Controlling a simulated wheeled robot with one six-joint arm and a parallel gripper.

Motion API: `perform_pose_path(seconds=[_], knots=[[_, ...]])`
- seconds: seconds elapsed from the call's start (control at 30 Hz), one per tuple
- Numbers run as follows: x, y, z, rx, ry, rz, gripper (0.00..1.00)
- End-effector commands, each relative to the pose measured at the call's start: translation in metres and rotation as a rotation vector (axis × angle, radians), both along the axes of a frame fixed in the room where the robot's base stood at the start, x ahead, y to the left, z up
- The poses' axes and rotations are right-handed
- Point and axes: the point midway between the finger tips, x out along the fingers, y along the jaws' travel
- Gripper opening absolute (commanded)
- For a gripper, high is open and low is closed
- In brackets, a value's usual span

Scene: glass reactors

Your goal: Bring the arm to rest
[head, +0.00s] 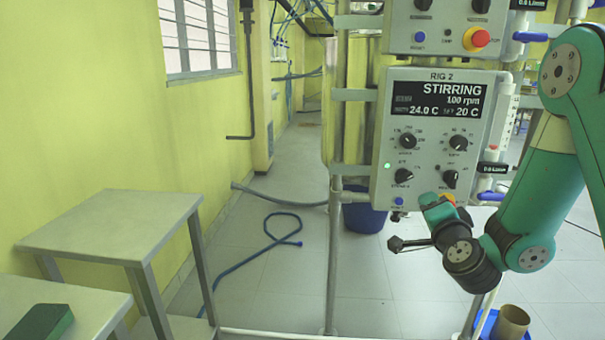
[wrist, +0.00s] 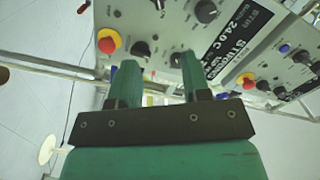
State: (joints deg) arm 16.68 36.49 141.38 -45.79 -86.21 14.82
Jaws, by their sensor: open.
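My arm (head: 545,185) reaches in from the right in the head view, bent downward at the elbow. My gripper (head: 435,203) is at the lower right corner of the RIG 2 control box (head: 382,180), partly covering its emergency button. In the wrist view my gripper (wrist: 158,68) has its two green fingers apart, with nothing held between them. The box face with its knobs and display (wrist: 230,45) lies beyond the fingers. I cannot tell whether a finger touches the box.
The display reads STIRRING, 100 rpm, 24.0 C. A second box (head: 445,25) is above. Metal frame posts (head: 334,260) stand close by. A blue bucket (head: 365,217) is behind. Grey tables (head: 115,225) stand left, one with a green block (head: 40,325). A blue hose (head: 250,255) lies on the floor.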

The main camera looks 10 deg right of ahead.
Motion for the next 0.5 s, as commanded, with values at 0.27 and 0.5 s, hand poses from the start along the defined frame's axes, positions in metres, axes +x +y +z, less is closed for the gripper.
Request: perform_pose_path(seconds=[0.27,0.5], knots=[[-0.008,0.117,0.027,-0.139,0.184,0.474,0.44],[-0.091,0.218,0.038,-0.408,0.461,1.003,0.44]])
